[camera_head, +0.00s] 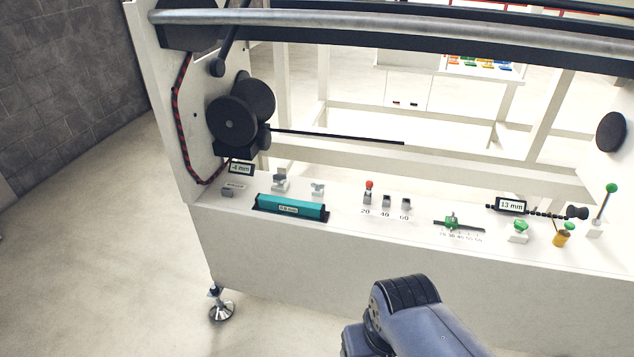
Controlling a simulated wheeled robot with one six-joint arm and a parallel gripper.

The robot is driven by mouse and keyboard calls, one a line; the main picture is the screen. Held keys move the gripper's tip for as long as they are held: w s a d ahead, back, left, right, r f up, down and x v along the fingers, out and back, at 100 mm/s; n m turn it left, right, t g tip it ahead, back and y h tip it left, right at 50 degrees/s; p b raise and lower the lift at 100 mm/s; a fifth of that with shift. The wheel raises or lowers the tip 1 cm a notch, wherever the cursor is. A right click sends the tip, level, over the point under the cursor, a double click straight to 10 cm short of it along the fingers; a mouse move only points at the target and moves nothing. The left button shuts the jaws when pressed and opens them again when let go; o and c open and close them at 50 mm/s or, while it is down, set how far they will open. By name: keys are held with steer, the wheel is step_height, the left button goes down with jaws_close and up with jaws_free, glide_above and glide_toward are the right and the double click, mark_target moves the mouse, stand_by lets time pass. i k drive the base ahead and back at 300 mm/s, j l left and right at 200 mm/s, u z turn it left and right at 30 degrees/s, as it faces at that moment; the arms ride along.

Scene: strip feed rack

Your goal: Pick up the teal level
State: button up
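The teal level (291,207) lies on the white shelf of the rack, left of the picture's middle. It is a long teal bar with a small light label in its middle, and a dark base or edge shows around its lower side. Nothing covers it from this view. Part of my blue-grey arm shows at the bottom, right of the level and apart from it. My gripper's fingers are not in view.
A black wheel (232,120) and metal bar (400,30) are above. Open floor lies left.

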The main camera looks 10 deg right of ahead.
mark_target(279, 203)
steer(key=i+z, duration=0.2)
steer(key=i, duration=1)
